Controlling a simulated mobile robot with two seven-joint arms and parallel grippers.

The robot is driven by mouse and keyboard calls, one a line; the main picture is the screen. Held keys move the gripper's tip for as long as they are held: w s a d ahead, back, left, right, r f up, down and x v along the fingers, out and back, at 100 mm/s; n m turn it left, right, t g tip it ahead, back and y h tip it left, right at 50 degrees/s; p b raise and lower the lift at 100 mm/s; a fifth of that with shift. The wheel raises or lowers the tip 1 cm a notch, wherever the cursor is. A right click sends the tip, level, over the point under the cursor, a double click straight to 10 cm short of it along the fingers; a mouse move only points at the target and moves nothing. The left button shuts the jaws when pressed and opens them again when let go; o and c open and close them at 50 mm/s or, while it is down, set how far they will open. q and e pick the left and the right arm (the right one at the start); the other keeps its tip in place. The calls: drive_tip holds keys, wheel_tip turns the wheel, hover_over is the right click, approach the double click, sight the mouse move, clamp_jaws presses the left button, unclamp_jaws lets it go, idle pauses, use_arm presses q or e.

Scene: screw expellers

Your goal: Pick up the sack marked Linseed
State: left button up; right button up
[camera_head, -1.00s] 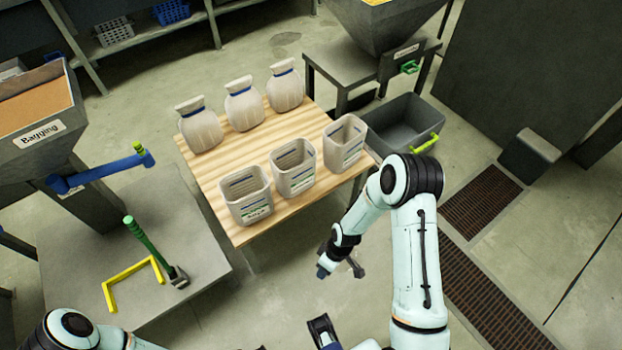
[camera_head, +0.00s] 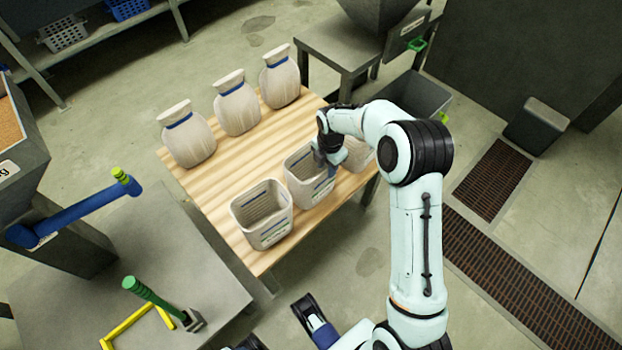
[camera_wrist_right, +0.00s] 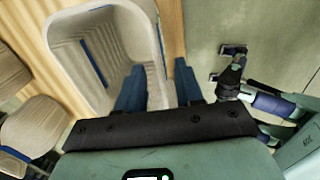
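Three pale sacks with blue ties stand in a row at the back of the wooden table: a left one (camera_head: 187,137), a middle one (camera_head: 236,106) and a right one (camera_head: 280,80). I can read no name on any of them, so I cannot tell which is Linseed. My right gripper (camera_head: 328,165) is over the front row of open bins, well short of the sacks. In the right wrist view the gripper (camera_wrist_right: 160,80) is open, its blue fingers at a bin's rim. Two sacks show partly at the left there, one of them low (camera_wrist_right: 35,125).
A left bin (camera_head: 262,232) and a middle bin (camera_head: 297,186) stand along the table's (camera_head: 210,195) front; my arm partly hides a third. A grey crate (camera_head: 405,95) is right of the table. A bench with a green-handled lever (camera_head: 150,295) stands left.

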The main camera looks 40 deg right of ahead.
wheel_tip(320, 180, down, 6)
drive_tip(key=shift+w+f+b, duration=0.15)
drive_tip(key=shift+f+b, duration=0.1)
drive_tip(key=shift+b, duration=0.5)
use_arm(q)
drive_tip(key=shift+w+a+f+t, duration=0.2)
drive_tip(key=shift+w+a+f, duration=0.1)
drive_tip(key=shift+w+f, duration=0.25)
drive_tip(key=shift+w+a+f+t, duration=0.25)
drive_tip(key=shift+w+f, duration=0.1)
drive_tip(key=shift+w, duration=0.35)
use_arm(e)
drive_tip(key=shift+r, duration=0.1)
clamp_jaws()
